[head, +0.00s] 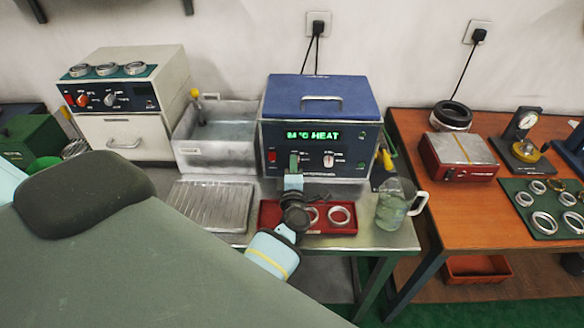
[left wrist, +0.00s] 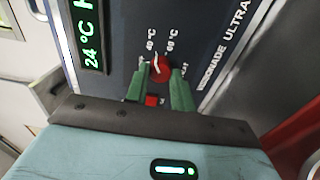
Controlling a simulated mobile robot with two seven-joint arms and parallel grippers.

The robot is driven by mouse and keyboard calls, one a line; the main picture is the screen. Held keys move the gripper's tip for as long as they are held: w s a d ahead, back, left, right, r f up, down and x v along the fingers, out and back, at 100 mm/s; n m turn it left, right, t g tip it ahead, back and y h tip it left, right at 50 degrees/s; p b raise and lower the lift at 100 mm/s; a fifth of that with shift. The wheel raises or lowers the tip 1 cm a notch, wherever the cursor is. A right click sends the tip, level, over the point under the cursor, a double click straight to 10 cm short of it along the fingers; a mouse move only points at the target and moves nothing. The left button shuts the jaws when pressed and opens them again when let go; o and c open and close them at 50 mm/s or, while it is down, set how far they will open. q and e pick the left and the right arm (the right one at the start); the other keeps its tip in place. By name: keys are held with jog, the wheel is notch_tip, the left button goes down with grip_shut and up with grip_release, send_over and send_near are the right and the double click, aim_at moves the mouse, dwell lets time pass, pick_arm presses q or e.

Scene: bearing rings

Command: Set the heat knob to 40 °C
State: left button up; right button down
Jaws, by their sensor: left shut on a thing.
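The heat knob (left wrist: 160,69) is red with a white mark and sits on the dark front panel of the blue-lidded bath (head: 320,95). In the left wrist view, the green fingers of my left gripper (left wrist: 160,85) are on either side of it, shut on it. The labels 40 °C and 60 °C stand just above the knob in that view. I cannot tell exactly where its mark points. The display (left wrist: 90,45) reads 24 °C in green. In the head view, my left gripper (head: 294,162) hides the knob. My right gripper is not in view.
A red switch (head: 271,155) and a pale knob (head: 328,160) flank my gripper on the panel. A red tray (head: 340,229) with rings lies below, beside a glass jug (head: 391,207) and a ribbed metal tray (head: 208,207).

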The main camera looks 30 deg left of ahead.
pick_arm(q)
jog(key=shift+w+r, duration=0.1)
dwell(0.3)
jog(key=o, duration=1)
jog(key=shift+d, duration=0.1)
